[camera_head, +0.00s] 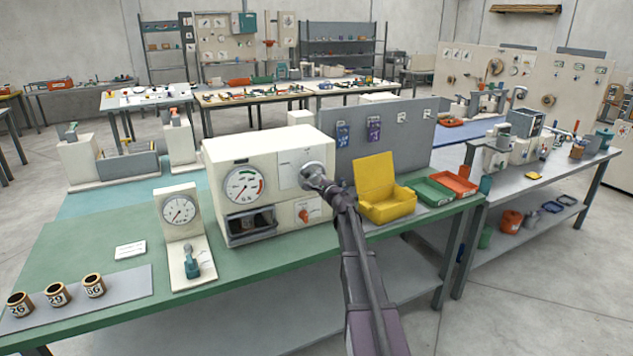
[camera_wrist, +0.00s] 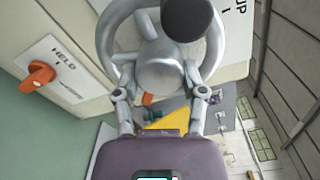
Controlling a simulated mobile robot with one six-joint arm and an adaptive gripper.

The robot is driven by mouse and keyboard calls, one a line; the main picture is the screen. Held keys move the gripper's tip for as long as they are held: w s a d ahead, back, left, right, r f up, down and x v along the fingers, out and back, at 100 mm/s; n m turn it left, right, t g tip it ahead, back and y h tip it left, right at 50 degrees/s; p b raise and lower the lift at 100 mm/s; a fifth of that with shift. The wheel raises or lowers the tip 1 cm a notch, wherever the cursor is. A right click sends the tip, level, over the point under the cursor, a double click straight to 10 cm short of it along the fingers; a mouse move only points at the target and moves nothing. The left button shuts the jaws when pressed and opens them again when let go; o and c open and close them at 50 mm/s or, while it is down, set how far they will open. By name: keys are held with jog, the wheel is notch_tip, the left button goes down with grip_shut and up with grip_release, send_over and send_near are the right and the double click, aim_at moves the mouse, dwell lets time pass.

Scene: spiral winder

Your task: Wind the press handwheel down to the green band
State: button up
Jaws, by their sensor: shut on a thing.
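The press (camera_head: 268,185) is a cream box on the green bench. Its round dial (camera_head: 243,186) has a green band at the top and a red band at the right; the needle is too small to read surely. The grey metal handwheel (camera_head: 312,174) is on its front face, partly hidden by my gripper (camera_head: 326,186). In the wrist view the handwheel (camera_wrist: 218,42) shows a thick rim, a hub and a dark round knob (camera_wrist: 187,16). My gripper (camera_wrist: 158,92) is shut on the handwheel, its fingers at either side below the hub.
An orange knob (camera_wrist: 40,75) marked HELD is on the press front, with a dark opening (camera_head: 250,222) left of it. A yellow open box (camera_head: 385,198) stands close right of my arm. A smaller gauge stand (camera_head: 182,225) and several numbered cups (camera_head: 57,294) are at left.

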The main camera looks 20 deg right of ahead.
jog(key=m, duration=0.5)
jog(key=shift+w+m, duration=0.1)
jog(key=shift+m, duration=0.3)
jog(key=shift+a+f+m, duration=0.1)
jog(key=shift+m, duration=2.1)
jog(key=o, duration=1.1)
jog(key=shift+o, duration=0.2)
jog(key=s, duration=1.2)
jog(key=shift+d, duration=0.2)
